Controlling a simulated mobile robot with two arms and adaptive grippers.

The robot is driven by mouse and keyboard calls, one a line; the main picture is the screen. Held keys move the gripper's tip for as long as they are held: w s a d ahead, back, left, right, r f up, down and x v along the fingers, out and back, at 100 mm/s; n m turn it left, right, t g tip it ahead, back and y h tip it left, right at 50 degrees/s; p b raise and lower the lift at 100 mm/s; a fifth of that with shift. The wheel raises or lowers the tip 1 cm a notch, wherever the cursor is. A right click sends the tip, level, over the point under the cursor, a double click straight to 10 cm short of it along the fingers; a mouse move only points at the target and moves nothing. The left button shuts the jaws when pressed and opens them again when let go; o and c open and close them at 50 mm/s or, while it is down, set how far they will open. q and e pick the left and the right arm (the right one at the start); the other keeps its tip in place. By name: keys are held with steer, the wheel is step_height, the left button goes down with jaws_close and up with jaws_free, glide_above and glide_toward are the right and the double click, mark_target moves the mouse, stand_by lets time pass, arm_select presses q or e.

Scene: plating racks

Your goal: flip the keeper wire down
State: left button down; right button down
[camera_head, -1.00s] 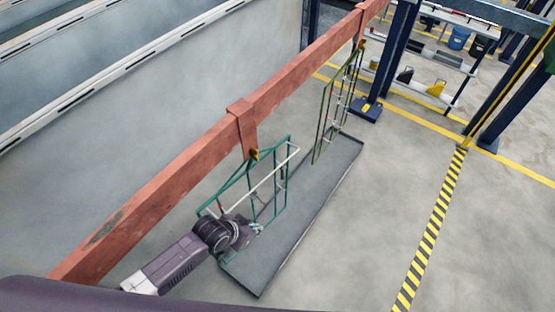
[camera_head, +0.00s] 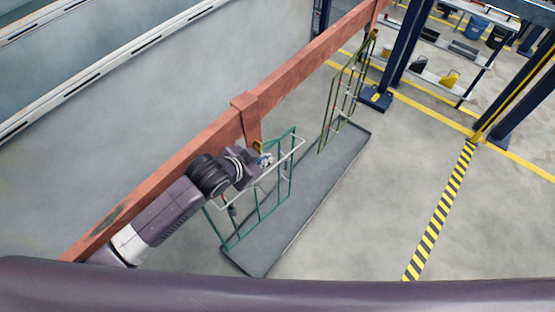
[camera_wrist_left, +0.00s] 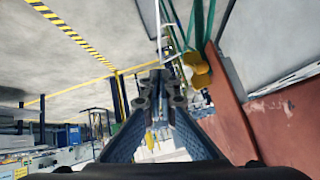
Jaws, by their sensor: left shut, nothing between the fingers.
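A green wire rack (camera_head: 256,222) hangs from a reddish-brown beam (camera_head: 290,78) by a yellow hook (camera_head: 257,146). The keeper wire (camera_head: 290,151), a thin white bar, runs along the rack's near upper side. My left gripper (camera_head: 264,160) is at the top of the rack, close beside the hook and the wire. In the left wrist view my left gripper (camera_wrist_left: 162,84) is shut with nothing in it. The white wire (camera_wrist_left: 158,25) and the hook (camera_wrist_left: 195,68) show just beyond its fingertips; whether they touch cannot be told. My right gripper is not in view.
A second rack (camera_head: 345,90) hangs farther along the beam. A dark tray (camera_head: 305,220) lies on the floor below both racks. A pale tank wall stands left of the beam. The floor to the right is open, with a black-and-yellow stripe (camera_head: 440,210).

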arm_select(q)
glide_toward(283, 159)
step_height(283, 159, up, 2)
steer(key=w+d, duration=0.1)
steer(key=d, duration=0.1)
steer(key=shift+w+f+b, duration=0.4)
steer(key=shift+f+b, duration=0.6)
steer(key=shift+w+f+b, duration=0.45)
steer(key=shift+f+b, duration=0.5)
steer(key=shift+f, duration=0.05)
steer(key=shift+w+f+b, duration=0.4)
steer(key=shift+f+b, duration=0.6)
steer(key=shift+f, duration=0.05)
